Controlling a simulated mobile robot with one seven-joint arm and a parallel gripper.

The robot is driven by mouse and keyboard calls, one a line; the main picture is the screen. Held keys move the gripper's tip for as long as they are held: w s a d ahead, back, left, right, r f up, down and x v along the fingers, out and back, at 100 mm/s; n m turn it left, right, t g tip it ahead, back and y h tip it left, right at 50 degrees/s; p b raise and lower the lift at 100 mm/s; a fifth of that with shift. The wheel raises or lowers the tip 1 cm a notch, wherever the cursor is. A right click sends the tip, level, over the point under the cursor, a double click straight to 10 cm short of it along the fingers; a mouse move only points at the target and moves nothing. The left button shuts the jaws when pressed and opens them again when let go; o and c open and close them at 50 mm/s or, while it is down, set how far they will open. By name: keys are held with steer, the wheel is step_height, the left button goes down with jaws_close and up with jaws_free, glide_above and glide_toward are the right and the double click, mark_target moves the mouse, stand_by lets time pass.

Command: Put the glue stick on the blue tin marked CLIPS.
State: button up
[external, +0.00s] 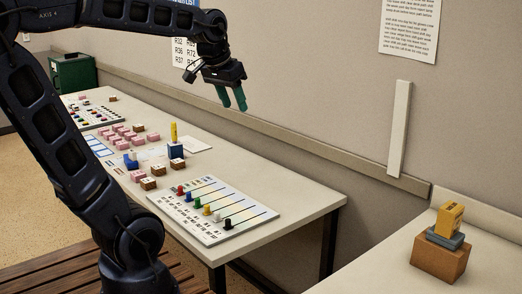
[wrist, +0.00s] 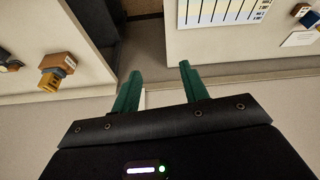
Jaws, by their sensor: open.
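My gripper (external: 233,104), with green fingers, is open and empty, high above the far side of the long table. Its fingers also show apart in the wrist view (wrist: 158,72). A slim upright yellow object (external: 174,132), possibly the glue stick, stands at a blue block-like tin (external: 175,152) mid-table; I cannot tell whether it is on it or behind it. Another small blue object (external: 131,161) lies to the left. No CLIPS marking is readable, so I cannot tell which blue thing is the tin.
The long table (external: 290,196) holds pink blocks (external: 123,136), brown-and-white blocks (external: 148,184) and a white board with coloured pegs (external: 213,213). A separate right counter (external: 375,275) holds a brown box (external: 438,262) with a yellow object (external: 449,220) on top. A wall stands behind.

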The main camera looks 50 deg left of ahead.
steer(key=s+d+f+m, duration=0.1)
steer(key=s+d+f, duration=0.4)
steer(key=s, duration=0.5)
steer(key=shift+f, duration=0.3)
steer(key=shift+s, duration=0.1)
stand_by(0.5)
